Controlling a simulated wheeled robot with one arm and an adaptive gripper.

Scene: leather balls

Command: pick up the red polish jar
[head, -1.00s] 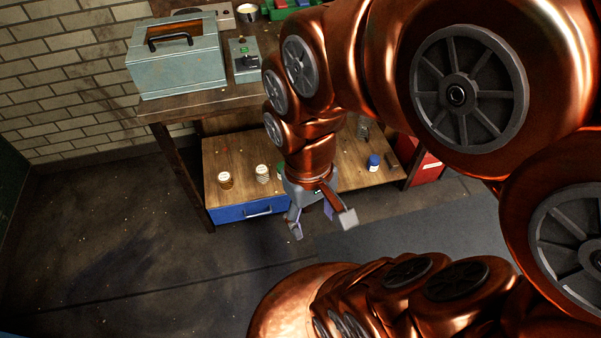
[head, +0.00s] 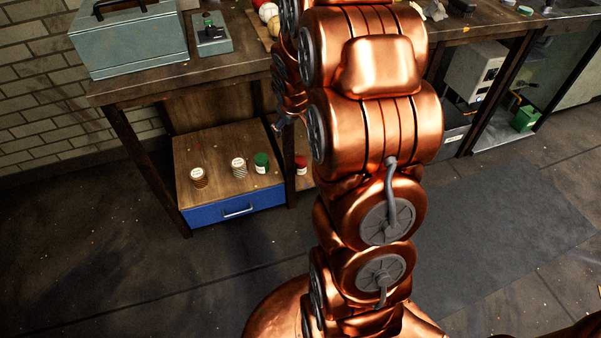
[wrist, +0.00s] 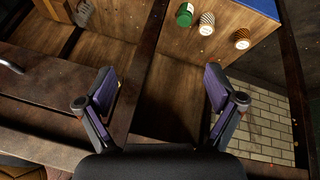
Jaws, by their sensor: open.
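The red polish jar (head: 301,164), with a red lid and pale label, stands low under the workbench, just right of a bench leg and partly beside my arm in the head view. I cannot make it out clearly in the wrist view. My gripper (wrist: 160,88) is open and empty in the wrist view, its two purple-padded fingers wide apart over the bench's wooden edge and lower boards. In the head view my arm hides most of the gripper; only a small grey part shows above the red jar.
The workbench (head: 190,85) bears a grey toolbox (head: 130,42). Bench legs flank the lower space. Floor at left is clear.

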